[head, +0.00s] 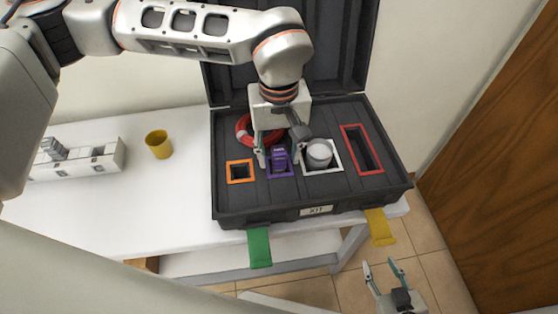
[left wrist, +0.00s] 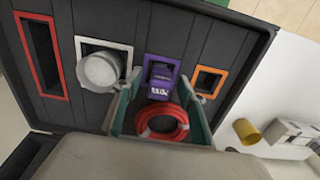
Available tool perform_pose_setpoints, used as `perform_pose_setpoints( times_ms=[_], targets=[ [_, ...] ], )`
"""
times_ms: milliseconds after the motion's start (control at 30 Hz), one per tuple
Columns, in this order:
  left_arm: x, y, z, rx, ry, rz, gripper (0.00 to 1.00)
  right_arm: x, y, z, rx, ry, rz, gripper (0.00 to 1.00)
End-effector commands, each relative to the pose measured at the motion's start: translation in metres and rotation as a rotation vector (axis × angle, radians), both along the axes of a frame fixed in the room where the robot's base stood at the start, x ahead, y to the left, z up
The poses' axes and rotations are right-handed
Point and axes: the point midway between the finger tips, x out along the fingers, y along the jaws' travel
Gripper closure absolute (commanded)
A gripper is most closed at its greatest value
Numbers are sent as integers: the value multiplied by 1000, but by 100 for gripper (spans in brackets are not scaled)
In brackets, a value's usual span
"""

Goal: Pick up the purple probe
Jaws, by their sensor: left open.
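The purple probe (head: 279,155) stands in the purple-framed slot of the black kit case, and it also shows in the left wrist view (left wrist: 161,75). My left gripper (head: 280,160) is open above this slot, with one finger to each side of the probe. In the left wrist view its fingers (left wrist: 166,84) are spread wide, with the probe between them in the picture. I cannot tell whether they touch it. My right gripper (head: 382,268) is open and empty at the lower right, below the table's front edge.
The case (head: 333,190) also holds a white-lidded jar (head: 319,153), a red coil (head: 243,130), an orange-framed slot (head: 240,172) and a red-framed slot (head: 362,150). Green (head: 259,247) and yellow (head: 380,227) latches hang in front. A yellow cup (head: 158,144) stands left on the white table (head: 120,215).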

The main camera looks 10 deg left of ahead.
Motion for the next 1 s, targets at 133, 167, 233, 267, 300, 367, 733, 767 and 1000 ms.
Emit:
perform_pose_setpoints(
  times_ms=[133, 167, 233, 267, 300, 367, 733, 767, 1000],
  targets=[
    [0, 0, 1, 0, 0, 0, 68, 2, 0, 1, -1, -4, -1, 60],
    [0, 0, 1, 0, 0, 0, 75, 2, 0, 1, -1, -4, -1, 60],
    [0, 0, 1, 0, 0, 0, 94, 1, -1, 1, 0, -2, -1, 60],
    [0, 0, 1, 0, 0, 0, 100, 1, 0, 1, 0, -2, -1, 60],
    [0, 0, 1, 0, 0, 0, 100, 0, -1, 1, 0, -1, -1, 60],
    [0, 0, 1, -1, 0, 0, 100, -1, -1, 0, 0, 1, -2, 60],
    [1, 0, 7, -1, -3, 0, 100, -9, -1, -3, 0, 15, -2, 60],
    [1, 0, 10, -1, -4, 0, 100, -8, -1, -3, 0, 15, -2, 60],
    [1, 0, 43, -1, -6, 2, 100, -6, 0, 1, 2, 10, -3, 60]
  ],
)
